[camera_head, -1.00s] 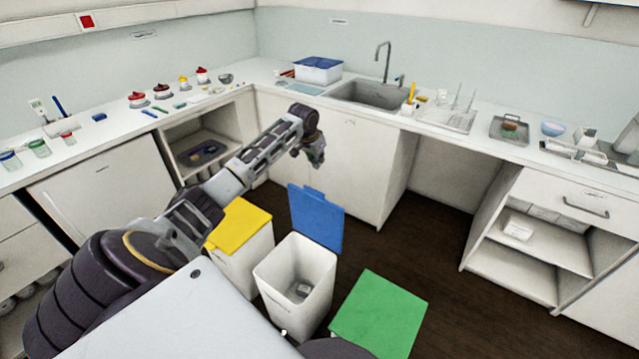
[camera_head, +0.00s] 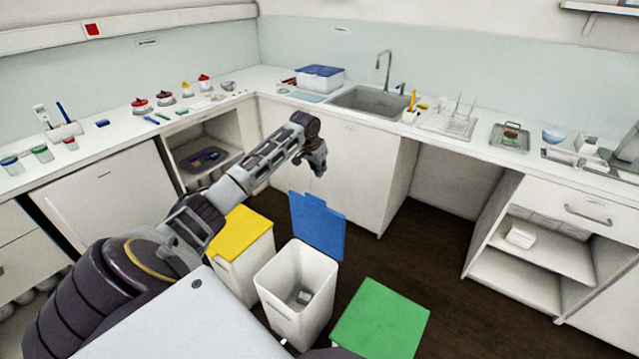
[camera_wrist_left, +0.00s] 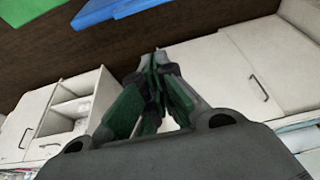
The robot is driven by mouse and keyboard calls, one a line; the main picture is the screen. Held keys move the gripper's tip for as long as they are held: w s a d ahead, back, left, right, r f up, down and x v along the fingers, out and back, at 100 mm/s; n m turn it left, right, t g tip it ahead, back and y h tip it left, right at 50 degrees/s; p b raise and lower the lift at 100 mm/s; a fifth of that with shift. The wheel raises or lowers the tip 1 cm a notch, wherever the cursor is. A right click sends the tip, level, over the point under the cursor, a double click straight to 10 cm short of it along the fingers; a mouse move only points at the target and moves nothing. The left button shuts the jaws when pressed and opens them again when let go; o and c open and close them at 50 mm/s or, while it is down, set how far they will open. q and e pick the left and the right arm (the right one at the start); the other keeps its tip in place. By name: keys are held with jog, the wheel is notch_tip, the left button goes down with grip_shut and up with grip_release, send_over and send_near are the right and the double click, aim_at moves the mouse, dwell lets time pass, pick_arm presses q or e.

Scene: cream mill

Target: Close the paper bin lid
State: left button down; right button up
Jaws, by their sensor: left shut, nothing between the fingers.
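The paper bin is likely the white bin (camera_head: 284,290) with the blue lid (camera_head: 317,226); its lid stands open, upright at the bin's back edge. Something small and grey lies inside the bin. My left gripper (camera_head: 318,170) is above and behind the blue lid, apart from it, pointing down. In the left wrist view my left gripper's fingers (camera_wrist_left: 155,95) are together with nothing between them. The blue lid (camera_wrist_left: 110,10) shows at the top edge of that view. My right gripper is not in view.
A bin with a shut yellow lid (camera_head: 240,234) stands left of the open bin, and one with a shut green lid (camera_head: 380,318) stands right. White cabinets (camera_head: 350,175) stand behind. Dark floor (camera_head: 425,245) is free to the right.

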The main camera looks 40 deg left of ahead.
pick_arm(q)
notch_tip(320, 180, down, 9)
jog(key=shift+s+f+p, duration=0.15)
jog(key=shift+s+p, duration=0.1)
jog(key=shift+p, duration=0.15)
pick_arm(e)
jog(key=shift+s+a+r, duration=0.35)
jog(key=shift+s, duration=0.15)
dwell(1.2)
pick_arm(q)
jog(key=shift+s+d, duration=0.1)
jog(key=shift+s, duration=0.05)
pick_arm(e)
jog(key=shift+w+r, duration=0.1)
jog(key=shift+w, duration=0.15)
